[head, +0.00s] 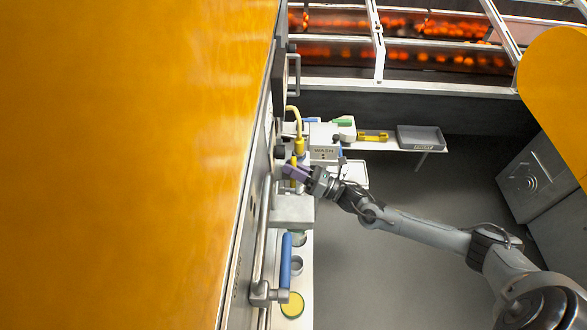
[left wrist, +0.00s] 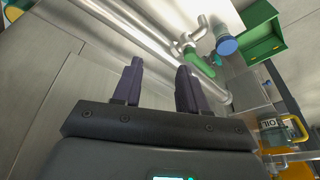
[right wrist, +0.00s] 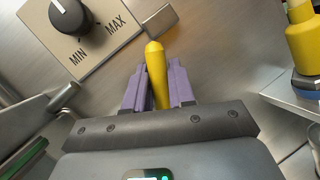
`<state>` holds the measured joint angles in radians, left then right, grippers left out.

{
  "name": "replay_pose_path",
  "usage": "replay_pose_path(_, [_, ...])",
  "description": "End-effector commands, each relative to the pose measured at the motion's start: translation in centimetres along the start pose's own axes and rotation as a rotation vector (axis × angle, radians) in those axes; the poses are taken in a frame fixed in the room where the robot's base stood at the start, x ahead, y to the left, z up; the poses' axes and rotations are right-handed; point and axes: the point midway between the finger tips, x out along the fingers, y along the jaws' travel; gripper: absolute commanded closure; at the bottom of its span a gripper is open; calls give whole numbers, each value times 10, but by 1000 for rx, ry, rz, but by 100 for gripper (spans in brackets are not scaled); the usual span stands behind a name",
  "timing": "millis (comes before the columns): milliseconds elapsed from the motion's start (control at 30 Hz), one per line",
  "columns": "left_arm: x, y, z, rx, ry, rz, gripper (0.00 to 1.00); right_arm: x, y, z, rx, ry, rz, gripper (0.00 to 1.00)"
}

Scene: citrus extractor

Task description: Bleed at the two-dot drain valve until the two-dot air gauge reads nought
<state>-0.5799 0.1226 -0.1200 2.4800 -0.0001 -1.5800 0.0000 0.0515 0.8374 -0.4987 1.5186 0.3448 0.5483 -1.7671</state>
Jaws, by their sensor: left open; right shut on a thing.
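My right gripper (head: 297,172) is at the steel machine front, in the middle of the head view. In the right wrist view its purple fingers (right wrist: 158,88) are shut on a yellow lever handle (right wrist: 156,72), whose rounded tip sticks out beyond them. No dot marks show on the lever, so I cannot tell which valve it belongs to. I cannot make out an air gauge in any view. My left gripper (left wrist: 158,80) is open and empty in the left wrist view, facing a steel panel and pipes. It does not show in the head view.
A black MIN–MAX knob (right wrist: 67,14) is beside the lever. A WASH box (head: 324,141) and a grey tray (head: 420,138) stand beyond. A blue-handled lever (head: 285,260) is nearer. Pipes (left wrist: 130,30) and a green box (left wrist: 262,30) are near my left gripper. The grey floor is clear.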

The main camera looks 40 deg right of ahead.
Motion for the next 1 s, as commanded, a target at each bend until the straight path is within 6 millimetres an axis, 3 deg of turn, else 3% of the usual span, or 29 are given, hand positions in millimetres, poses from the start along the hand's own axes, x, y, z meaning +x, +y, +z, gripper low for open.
replay_pose_path(367, [0, -1, 0, 4, -1, -3, 58, 0, 0, 0, -3, -1, 2, 100])
replay_pose_path(400, [0, -1, 0, 4, -1, -3, 58, 0, 0, 0, -3, -1, 2, 70])
replay_pose_path(500, [0, 0, 0, 2, 0, -1, 58, 0, 0, 0, -2, -1, 2, 55])
replay_pose_path(833, [0, 2, -1, -9, 1, 7, 58, -1, 0, 0, -2, 0, 1, 55])
replay_pose_path(1000, [-3, 2, -1, -9, 1, 7, 58, -15, 0, 0, -1, 2, -1, 55])
